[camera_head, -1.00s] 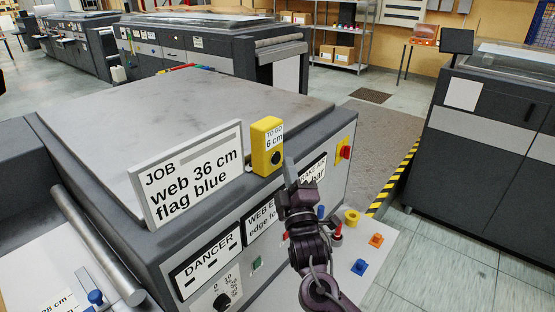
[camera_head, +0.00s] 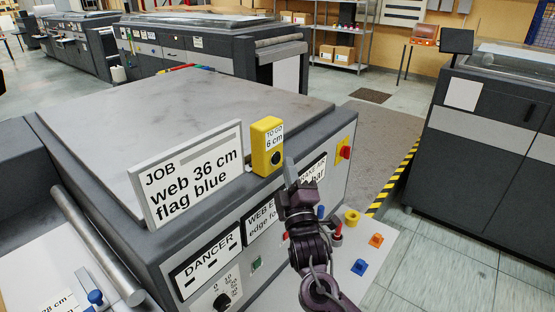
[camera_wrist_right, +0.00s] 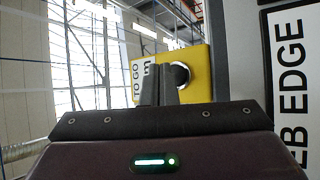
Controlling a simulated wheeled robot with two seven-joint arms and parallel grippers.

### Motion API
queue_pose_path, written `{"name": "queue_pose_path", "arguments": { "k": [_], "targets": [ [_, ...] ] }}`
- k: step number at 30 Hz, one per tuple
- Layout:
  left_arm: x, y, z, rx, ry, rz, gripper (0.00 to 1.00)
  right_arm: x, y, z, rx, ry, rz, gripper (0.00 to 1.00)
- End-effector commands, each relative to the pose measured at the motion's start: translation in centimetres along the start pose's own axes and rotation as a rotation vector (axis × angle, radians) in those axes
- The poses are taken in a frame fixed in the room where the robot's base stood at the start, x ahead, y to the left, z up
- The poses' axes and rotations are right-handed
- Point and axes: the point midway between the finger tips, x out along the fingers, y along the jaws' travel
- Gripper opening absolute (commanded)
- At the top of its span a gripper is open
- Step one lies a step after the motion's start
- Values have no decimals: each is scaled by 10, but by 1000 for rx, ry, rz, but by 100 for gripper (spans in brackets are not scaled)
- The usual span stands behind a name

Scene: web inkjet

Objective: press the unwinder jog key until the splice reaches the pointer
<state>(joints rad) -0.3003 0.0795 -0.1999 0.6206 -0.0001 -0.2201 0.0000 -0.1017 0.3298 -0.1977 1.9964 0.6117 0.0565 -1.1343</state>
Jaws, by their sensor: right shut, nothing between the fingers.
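The yellow jog box (camera_head: 267,146) stands on the front edge of the grey machine, with a label reading "TO GO 6 cm". Its round black key (camera_head: 276,158) faces me. In the right wrist view the yellow box (camera_wrist_right: 198,60) and the key (camera_wrist_right: 181,75) show just beyond my fingers, partly hidden by them. My right gripper (camera_head: 290,168) is shut and empty, its fingertips close to the right of the key. I cannot tell whether they touch it. I cannot make out the splice or the pointer. My left gripper is out of view.
A white job sign (camera_head: 190,176) reading "web 36 cm flag blue" stands left of the box. The front panel carries a "DANCER" plate (camera_head: 207,262), a dial (camera_head: 222,302) and a red-and-yellow switch (camera_head: 345,150). A white shelf with coloured pieces (camera_head: 375,265) lies right of my arm.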

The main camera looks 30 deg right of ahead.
Motion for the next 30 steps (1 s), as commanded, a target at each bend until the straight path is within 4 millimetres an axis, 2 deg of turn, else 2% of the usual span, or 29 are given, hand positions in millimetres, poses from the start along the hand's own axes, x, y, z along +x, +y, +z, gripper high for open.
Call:
{"name": "queue_pose_path", "arguments": {
  "k": [30],
  "targets": [
    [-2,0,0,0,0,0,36,6,-4,-5,0,0,0,0]
  ]
}}
